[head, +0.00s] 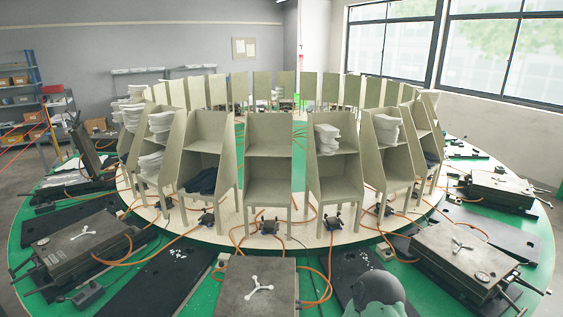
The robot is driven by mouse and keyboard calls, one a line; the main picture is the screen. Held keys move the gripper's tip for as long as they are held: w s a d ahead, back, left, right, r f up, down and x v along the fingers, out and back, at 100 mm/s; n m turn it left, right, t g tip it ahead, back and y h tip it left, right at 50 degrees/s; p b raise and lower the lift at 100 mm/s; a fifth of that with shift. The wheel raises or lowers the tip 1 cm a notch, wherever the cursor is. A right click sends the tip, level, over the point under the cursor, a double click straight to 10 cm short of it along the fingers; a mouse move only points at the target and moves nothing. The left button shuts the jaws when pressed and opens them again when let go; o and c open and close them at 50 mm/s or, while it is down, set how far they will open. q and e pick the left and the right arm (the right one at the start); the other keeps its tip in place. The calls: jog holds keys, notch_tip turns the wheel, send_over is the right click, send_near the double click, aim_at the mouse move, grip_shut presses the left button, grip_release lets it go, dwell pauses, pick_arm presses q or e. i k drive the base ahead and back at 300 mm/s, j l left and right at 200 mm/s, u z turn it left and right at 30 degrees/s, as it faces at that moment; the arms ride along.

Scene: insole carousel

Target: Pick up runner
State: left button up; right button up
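A white three-armed runner (260,288) lies on top of the dark mould box (228,280) at the bottom centre of the head view. Similar white runners lie on the mould at the left (83,232) and the mould at the right (462,245). Neither of my grippers shows in this view, so I cannot see whether they are open or shut.
The moulds stand on a green round table (205,290), with orange hoses and black mats (160,282) between them. A ring of beige shelf stands (270,165) rises behind. White stacks (328,138) and dark pieces (203,182) lie in some shelves.

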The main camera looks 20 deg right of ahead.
aim_at(460, 245)
jog(key=l+u, duration=0.1)
jog(key=l, duration=0.4)
jog(key=k+l, duration=0.1)
jog(key=l, duration=0.4)
jog(key=k+l+u, duration=0.15)
jog(key=l, duration=0.85)
jog(key=k+l+u, duration=0.15)
jog(key=l, duration=0.35)
jog(key=k+l+u, duration=0.1)
jog(key=l, duration=0.85)
jog(key=k+l+u, duration=0.15)
jog(key=l, duration=0.8)
jog(key=k+l+u, duration=0.1)
jog(key=l, duration=0.35)
jog(key=k+l+u, duration=0.1)
jog(key=l, duration=0.35)
